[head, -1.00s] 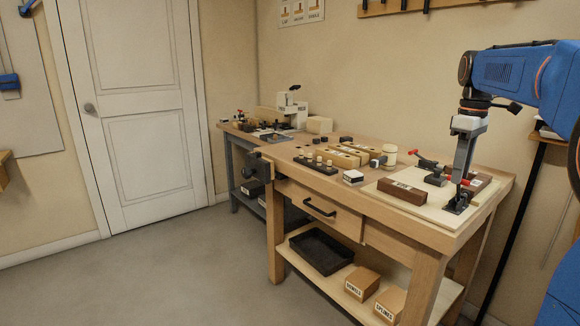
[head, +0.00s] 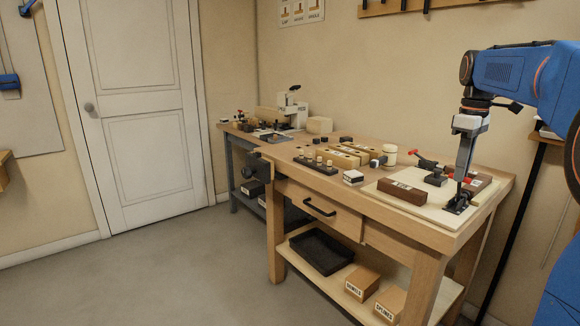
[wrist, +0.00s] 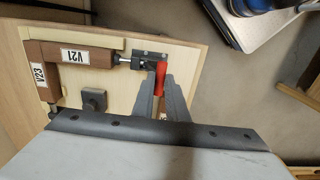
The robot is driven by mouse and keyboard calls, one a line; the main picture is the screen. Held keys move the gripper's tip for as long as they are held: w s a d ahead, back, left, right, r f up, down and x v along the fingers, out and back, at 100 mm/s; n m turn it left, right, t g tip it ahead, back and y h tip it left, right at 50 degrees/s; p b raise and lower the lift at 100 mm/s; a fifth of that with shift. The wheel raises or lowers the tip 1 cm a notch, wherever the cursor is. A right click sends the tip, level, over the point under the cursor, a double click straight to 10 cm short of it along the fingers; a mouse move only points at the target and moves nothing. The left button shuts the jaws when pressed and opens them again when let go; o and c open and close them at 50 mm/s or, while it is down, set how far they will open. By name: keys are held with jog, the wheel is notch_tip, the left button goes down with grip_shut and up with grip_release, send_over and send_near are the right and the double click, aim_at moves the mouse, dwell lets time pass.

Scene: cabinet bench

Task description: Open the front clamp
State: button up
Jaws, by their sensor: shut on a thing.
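The front clamp (head: 457,206) is a dark toggle clamp near the front right of a pale board (head: 435,208). In the wrist view its dark body (wrist: 148,62) has a spindle against the brown block marked V21 (wrist: 88,57). Its red handle (wrist: 160,76) lies between the two grey fingers of my gripper (wrist: 161,90). My gripper is shut on this handle. In the head view my gripper (head: 463,176) points down over the clamp and partly hides the handle. A second clamp (head: 434,178) with a red handle stands farther back on the board.
A brown labelled block (head: 402,194) lies on the board left of the front clamp. In the wrist view a block marked V23 (wrist: 38,75) meets V21 at a corner. A white-topped box (head: 353,177) and a cream jar (head: 390,155) stand left of the board.

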jog(key=shift+w+d, duration=0.2)
jog(key=shift+d, duration=0.05)
jog(key=shift+w+d+r, duration=0.2)
jog(key=shift+w+d, duration=0.1)
jog(key=shift+d, duration=0.1)
jog(key=shift+w+d, duration=0.1)
dwell(0.4)
jog(key=o, duration=0.7)
jog(key=shift+w+d, duration=0.1)
jog(key=shift+r, duration=0.15)
notch_tip(320, 180, up, 7)
dwell(0.5)
